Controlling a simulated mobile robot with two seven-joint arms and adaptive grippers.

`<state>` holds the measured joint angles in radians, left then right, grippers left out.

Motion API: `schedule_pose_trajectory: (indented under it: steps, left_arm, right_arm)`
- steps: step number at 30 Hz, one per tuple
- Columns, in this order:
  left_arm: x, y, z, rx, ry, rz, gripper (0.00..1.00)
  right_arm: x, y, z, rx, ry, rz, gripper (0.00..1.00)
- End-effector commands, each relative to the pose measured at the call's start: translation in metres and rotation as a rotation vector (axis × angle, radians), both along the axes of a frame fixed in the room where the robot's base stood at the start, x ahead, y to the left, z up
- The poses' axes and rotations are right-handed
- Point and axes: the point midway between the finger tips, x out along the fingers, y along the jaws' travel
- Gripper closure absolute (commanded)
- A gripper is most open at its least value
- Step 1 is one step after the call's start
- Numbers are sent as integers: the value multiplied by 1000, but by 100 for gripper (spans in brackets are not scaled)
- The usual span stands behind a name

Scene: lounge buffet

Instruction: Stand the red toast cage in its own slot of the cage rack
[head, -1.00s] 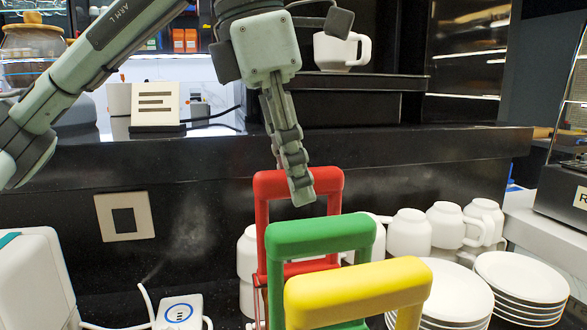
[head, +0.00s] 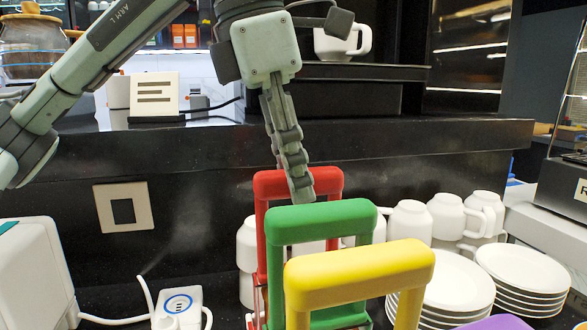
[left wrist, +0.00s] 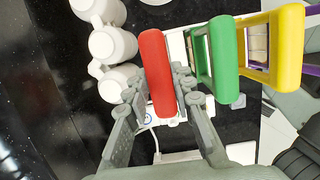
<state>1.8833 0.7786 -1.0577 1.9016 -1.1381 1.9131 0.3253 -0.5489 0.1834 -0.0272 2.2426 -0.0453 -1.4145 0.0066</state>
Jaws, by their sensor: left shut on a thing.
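The red toast cage (head: 298,182) stands farthest back in a row of cages. My left gripper (head: 301,193) is shut on its top handle. In the left wrist view the two fingers (left wrist: 157,88) clasp either side of the red handle (left wrist: 156,60). The cage looks upright. Its lower part is hidden behind the green cage (head: 320,217), so I cannot tell whether it is in a slot. The yellow cage (head: 360,267) is nearest; both also show in the left wrist view (left wrist: 226,62), (left wrist: 287,45). The rack is mostly hidden. My right gripper is out of view.
White mugs (head: 450,215) stand behind the cages, and stacked white plates (head: 520,268) stand to the right. A purple thing (head: 490,324) shows at the bottom edge. A white appliance (head: 30,270) and cable are at left. A dark ledge (head: 420,135) runs behind.

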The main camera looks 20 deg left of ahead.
Motion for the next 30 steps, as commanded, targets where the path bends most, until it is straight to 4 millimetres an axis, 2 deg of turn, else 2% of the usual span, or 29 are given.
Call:
schedule_pose_trajectory:
  steps: [6,19,20,21,25,30]
  left_arm:
    - [0,0,1,0,-1,0,100]
    - [0,0,-9,-1,-1,-1,100]
    - [0,0,-9,-1,-2,-1,75]
    - [0,0,-8,-1,-2,0,70]
    - [0,0,-8,0,-1,0,54]
    - [0,0,-8,0,-1,0,52]
  right_arm:
    - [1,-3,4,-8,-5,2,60]
    - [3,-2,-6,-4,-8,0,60]
    - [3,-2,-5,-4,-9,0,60]
    - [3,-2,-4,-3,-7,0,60]
    - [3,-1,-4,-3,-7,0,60]
    - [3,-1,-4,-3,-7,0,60]
